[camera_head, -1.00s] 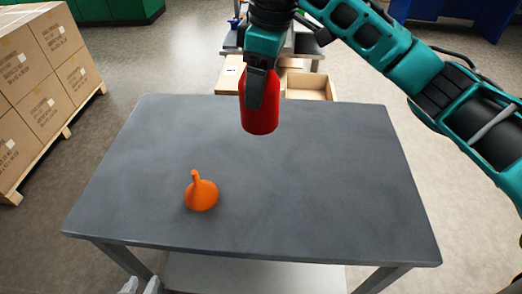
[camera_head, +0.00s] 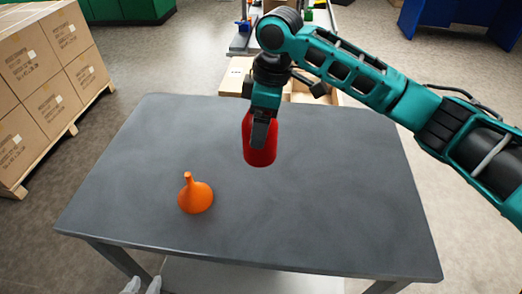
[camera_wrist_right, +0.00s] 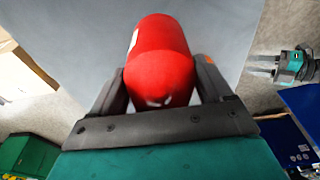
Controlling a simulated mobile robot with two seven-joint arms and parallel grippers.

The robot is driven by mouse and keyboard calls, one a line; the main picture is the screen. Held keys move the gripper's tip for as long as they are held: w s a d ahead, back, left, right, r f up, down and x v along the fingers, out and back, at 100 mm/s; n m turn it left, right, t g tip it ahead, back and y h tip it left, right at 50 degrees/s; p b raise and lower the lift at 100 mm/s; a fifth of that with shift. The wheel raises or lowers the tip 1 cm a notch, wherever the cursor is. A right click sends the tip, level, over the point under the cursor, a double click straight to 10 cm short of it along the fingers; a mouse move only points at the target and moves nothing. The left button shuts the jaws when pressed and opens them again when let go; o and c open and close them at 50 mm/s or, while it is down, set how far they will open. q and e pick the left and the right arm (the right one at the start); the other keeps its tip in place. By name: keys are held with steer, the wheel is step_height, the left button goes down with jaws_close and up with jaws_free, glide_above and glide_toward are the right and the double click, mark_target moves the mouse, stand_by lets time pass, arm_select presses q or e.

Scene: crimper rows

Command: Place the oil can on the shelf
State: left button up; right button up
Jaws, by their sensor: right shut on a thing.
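The red oil can (camera_head: 260,145) is in my right gripper (camera_head: 264,132), over the far middle of the grey table. Its bottom end points down, and I cannot tell how far it is above the top. In the right wrist view the can (camera_wrist_right: 160,62) sits between the two dark fingers of that gripper (camera_wrist_right: 162,90), with part of a pale label at its left edge. My left gripper (camera_head: 141,286) shows only as two grey fingertips, apart, at the bottom edge of the head view. The right wrist view shows it (camera_wrist_right: 264,65) empty. I cannot make out a separate shelf.
An orange funnel (camera_head: 196,198) stands on the table (camera_head: 330,210) at front left. The right half of the tabletop is clear. A pale lower board (camera_head: 250,278) shows under the table. Stacked cartons (camera_head: 45,75) are at left, open boxes (camera_head: 300,90) behind.

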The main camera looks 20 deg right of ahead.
mark_target(264, 157)
steer(key=shift+f+b, duration=0.35)
steer(key=shift+f, duration=3.65)
steer(key=o, duration=1.1)
steer(key=shift+f, duration=0.15)
steer(key=shift+o, duration=0.2)
